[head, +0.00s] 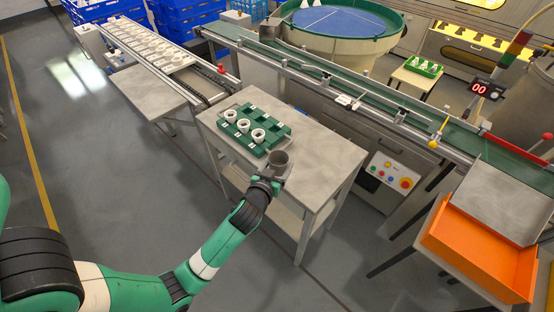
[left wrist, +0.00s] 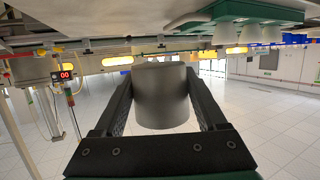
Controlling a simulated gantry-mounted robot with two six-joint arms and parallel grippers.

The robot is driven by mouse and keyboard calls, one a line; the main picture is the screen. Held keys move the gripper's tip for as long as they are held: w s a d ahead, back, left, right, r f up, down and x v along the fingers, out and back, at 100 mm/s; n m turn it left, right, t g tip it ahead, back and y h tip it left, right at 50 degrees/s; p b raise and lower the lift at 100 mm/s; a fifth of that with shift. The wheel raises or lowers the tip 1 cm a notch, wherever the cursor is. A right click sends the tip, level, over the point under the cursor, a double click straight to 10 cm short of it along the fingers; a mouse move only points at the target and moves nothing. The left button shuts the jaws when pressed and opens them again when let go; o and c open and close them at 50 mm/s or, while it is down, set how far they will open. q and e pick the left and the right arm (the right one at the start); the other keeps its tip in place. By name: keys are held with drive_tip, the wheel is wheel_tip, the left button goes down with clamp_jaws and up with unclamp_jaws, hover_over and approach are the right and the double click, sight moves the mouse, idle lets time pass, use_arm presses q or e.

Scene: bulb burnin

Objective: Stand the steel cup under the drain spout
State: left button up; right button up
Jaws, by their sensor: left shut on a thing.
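The steel cup (head: 279,159) is a grey open-topped cylinder at the front edge of the small steel table. My left gripper (head: 267,182) is shut on it from the near side. In the left wrist view the steel cup (left wrist: 161,100) sits between the two black fingers of my left gripper (left wrist: 160,80), one finger on each side. In the head view the cup looks upright. I cannot tell if its base touches the table. I cannot make out the drain spout in either view. My right gripper is not in view.
A green tray (head: 276,138) with several white cups stands on the steel table (head: 318,150), just behind the steel cup. The table's right part is bare. Behind are a conveyor (head: 340,90) and a blue-topped round bowl (head: 325,20). An orange bin (head: 480,255) is at right.

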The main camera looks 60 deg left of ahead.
sight(286, 167)
use_arm(q)
drive_tip(key=d+r, duration=0.1)
drive_tip(key=s+d+r, duration=0.1)
drive_tip(key=d, duration=0.1)
drive_tip(key=d+r+p, duration=0.1)
drive_tip(key=d, duration=0.1)
drive_tip(key=shift+s+d, duration=0.2)
drive_tip(key=shift+s, duration=0.15)
drive_tip(key=d+p, duration=0.2)
drive_tip(key=s+d+r+p, duration=0.1)
drive_tip(key=shift+s, duration=0.1)
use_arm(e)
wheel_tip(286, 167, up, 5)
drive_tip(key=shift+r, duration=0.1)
